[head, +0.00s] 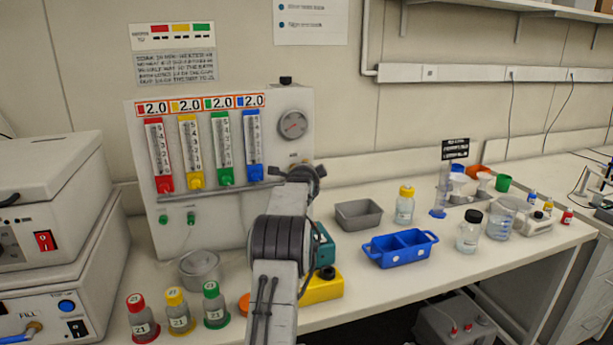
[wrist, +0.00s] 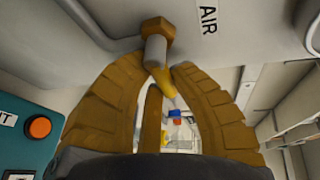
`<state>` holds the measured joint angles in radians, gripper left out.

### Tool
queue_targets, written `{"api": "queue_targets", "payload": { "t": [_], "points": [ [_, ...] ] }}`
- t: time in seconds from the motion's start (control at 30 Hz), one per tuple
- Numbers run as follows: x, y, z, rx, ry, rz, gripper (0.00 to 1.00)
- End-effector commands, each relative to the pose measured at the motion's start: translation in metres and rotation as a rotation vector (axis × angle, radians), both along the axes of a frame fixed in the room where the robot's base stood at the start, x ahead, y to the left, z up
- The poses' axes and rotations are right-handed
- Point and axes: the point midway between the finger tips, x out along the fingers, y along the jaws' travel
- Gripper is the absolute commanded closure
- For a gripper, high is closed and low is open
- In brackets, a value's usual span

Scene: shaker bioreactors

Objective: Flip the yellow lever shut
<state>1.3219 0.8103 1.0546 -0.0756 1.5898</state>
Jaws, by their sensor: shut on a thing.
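The yellow lever (wrist: 164,84) shows in the wrist view between the brown fingers of my gripper (wrist: 167,72). It hangs below a grey valve stem with a brass-coloured hex fitting (wrist: 156,28), beside the "AIR" label on the pale panel. My fingers are closed in around the lever near their tips. In the head view, my gripper (head: 300,172) is at the lower right of the flow meter panel (head: 290,100), under the round gauge. The lever is hidden there behind my gripper and arm.
A teal box with an orange button (wrist: 39,127) is at the left in the wrist view. In the head view, capped bottles (head: 179,318) and a metal pot (head: 200,270) stand left of my arm. A blue tray (head: 400,262) and a grey tray (head: 358,220) are to the right.

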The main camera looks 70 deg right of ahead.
Motion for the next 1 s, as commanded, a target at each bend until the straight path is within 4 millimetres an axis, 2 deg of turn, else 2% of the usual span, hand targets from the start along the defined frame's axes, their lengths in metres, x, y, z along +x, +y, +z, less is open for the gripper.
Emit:
{"api": "queue_targets", "payload": {
  "t": [0.03,0.37,0.77,0.8,1.0],
  "points": [
    [-0.0008,-0.0003,-0.0072,-0.010,0.017,0.003,1.00],
    [-0.0035,-0.0013,-0.0028,-0.060,0.087,0.015,1.00],
    [-0.0049,-0.0015,0.0009,-0.065,0.094,0.015,1.00],
    [-0.0050,-0.0016,0.0010,-0.065,0.094,0.015,0.77],
    [-0.0039,-0.0013,0.0018,-0.067,0.093,0.016,0.59]
  ]
}}
